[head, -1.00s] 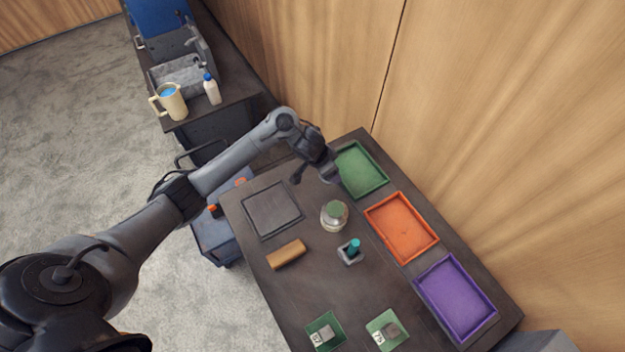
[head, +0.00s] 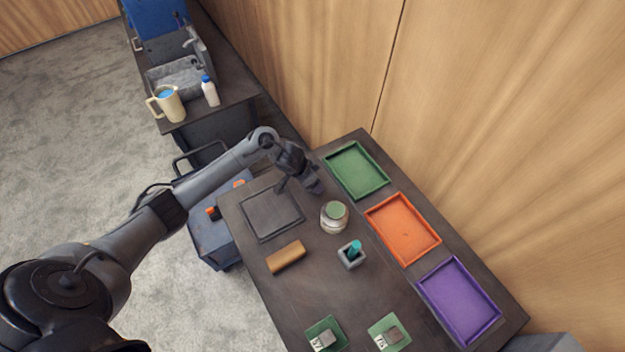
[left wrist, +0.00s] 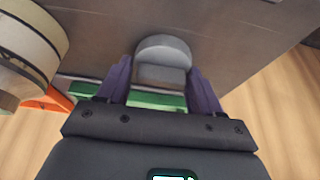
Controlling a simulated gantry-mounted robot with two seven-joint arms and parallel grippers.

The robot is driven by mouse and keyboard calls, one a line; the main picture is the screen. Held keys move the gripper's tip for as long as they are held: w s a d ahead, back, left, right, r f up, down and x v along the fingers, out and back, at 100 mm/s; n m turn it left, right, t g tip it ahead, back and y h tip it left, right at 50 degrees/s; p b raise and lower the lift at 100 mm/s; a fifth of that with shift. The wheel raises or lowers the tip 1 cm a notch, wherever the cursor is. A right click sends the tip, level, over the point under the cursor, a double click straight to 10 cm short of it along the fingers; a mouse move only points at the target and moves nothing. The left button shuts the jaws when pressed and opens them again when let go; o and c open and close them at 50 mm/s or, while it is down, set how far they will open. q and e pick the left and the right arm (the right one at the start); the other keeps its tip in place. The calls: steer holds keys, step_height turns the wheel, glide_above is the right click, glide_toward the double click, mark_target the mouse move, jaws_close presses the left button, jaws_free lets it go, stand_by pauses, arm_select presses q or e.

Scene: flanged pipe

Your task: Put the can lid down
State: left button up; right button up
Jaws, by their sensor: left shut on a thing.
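My left gripper (head: 314,187) is over the table near the top, between the dark square mat (head: 272,214) and the green tray. In the left wrist view my left gripper (left wrist: 160,76) has its two purple fingers on either side of a grey rounded piece, the can lid (left wrist: 163,50), and is shut on it. The lid cannot be made out in the head view. The can (head: 334,217), pale with a green top, stands just below my gripper. It also shows large at the left of the left wrist view (left wrist: 28,45). My right gripper is out of view.
Green (head: 357,170), orange (head: 403,228) and purple (head: 458,300) trays line the right side. A wooden block (head: 286,257), a grey holder with a teal piece (head: 351,254) and two green pads (head: 326,334) (head: 389,333) are also on the table. The lower middle is clear.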

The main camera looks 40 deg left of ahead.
arm_select(q)
steer(key=shift+f, duration=0.15)
steer(key=o, duration=1)
steer(key=p+v, duration=0.3)
steer(key=v, duration=0.9)
steer(key=shift+p, duration=0.35)
